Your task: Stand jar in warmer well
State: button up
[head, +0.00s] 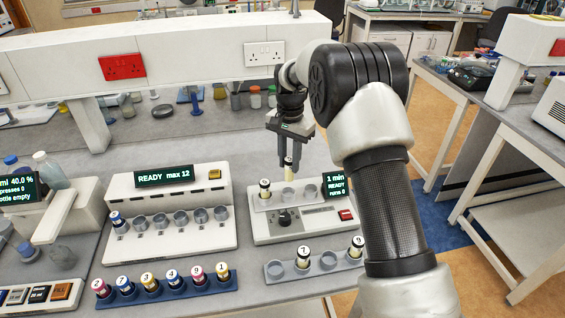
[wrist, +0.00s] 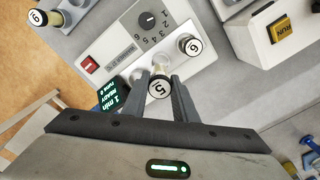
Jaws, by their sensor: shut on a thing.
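My gripper (head: 289,155) is shut on a pale jar (head: 288,166) with a black-and-white cap. In the wrist view the jar's numbered cap (wrist: 158,88), which looks like a 5, sits between the two fingers. The jar is upright over the back of the warmer (head: 317,221), and a gap seems to show beneath it. The warmer has a row of wells; the left one holds another black-capped jar (head: 265,187), also in the wrist view (wrist: 190,45). The middle and right wells look empty. The warmer's display reads 1 min, READY, runs 0.
A grey rack (head: 290,277) in front holds two black-capped jars (head: 304,256) and has empty holes. A blue rack (head: 190,291) holds several coloured-cap jars. Left of the warmer stands a larger machine (head: 210,177) reading READY max 12. A shelf with sockets crosses behind.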

aim_at(289, 180)
jog(key=shift+w+a+f, duration=0.1)
jog(key=shift+f, duration=0.05)
jog(key=shift+f+b, duration=1.75)
jog(key=shift+f, duration=1.5)
jog(key=shift+f+b, duration=0.35)
jog(key=shift+f, duration=0.2)
jog(key=o, duration=1.1)
notch_tip(289, 180, up, 16)
jog(key=shift+r, duration=0.7)
